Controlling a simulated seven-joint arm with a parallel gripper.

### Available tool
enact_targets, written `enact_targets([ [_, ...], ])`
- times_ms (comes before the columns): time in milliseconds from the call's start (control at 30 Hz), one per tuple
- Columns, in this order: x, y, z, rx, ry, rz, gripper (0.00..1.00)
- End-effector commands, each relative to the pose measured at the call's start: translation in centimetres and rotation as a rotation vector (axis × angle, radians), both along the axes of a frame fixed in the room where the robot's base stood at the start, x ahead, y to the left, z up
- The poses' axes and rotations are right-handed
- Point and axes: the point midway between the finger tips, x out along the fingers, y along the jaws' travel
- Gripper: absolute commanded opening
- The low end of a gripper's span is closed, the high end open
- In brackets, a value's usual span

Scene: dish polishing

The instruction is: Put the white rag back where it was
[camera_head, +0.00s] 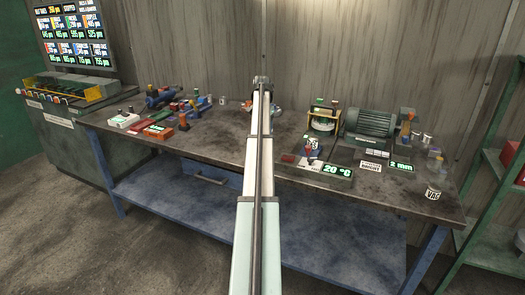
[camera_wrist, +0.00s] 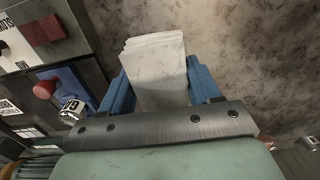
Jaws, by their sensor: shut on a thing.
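The white rag (camera_wrist: 155,65) is a pale, layered, folded cloth in the wrist view. It sits between the two blue fingers of my gripper (camera_wrist: 160,85), which is shut on it. Dark mottled surface shows around and beyond the rag; I cannot tell how high the rag is above it. In the head view my arm reaches up the middle of the picture over the workbench (camera_head: 215,143). It hides the gripper's fingers and the rag there.
A green motor (camera_head: 369,123) and a small can (camera_head: 312,143) stand right of my arm. A white can (camera_head: 433,191) is near the bench's right end. Small boxes (camera_head: 158,131) crowd the left. Panels with a red knob (camera_wrist: 43,89) lie left in the wrist view.

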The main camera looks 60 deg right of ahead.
Motion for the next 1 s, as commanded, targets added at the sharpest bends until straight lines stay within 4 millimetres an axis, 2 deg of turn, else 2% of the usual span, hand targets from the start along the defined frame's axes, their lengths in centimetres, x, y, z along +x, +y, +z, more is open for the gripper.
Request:
enact_targets([
  [300,0.0,0.1,-4.9,0.002,0.001,0.001,0.06],
  [467,0.0,0.0,-5.9,0.001,0.000,0.001,0.06],
  [700,0.0,0.1,-8.7,0.002,0.001,0.002,0.06],
  [1000,0.0,0.0,-9.1,0.000,0.000,0.002,0.06],
])
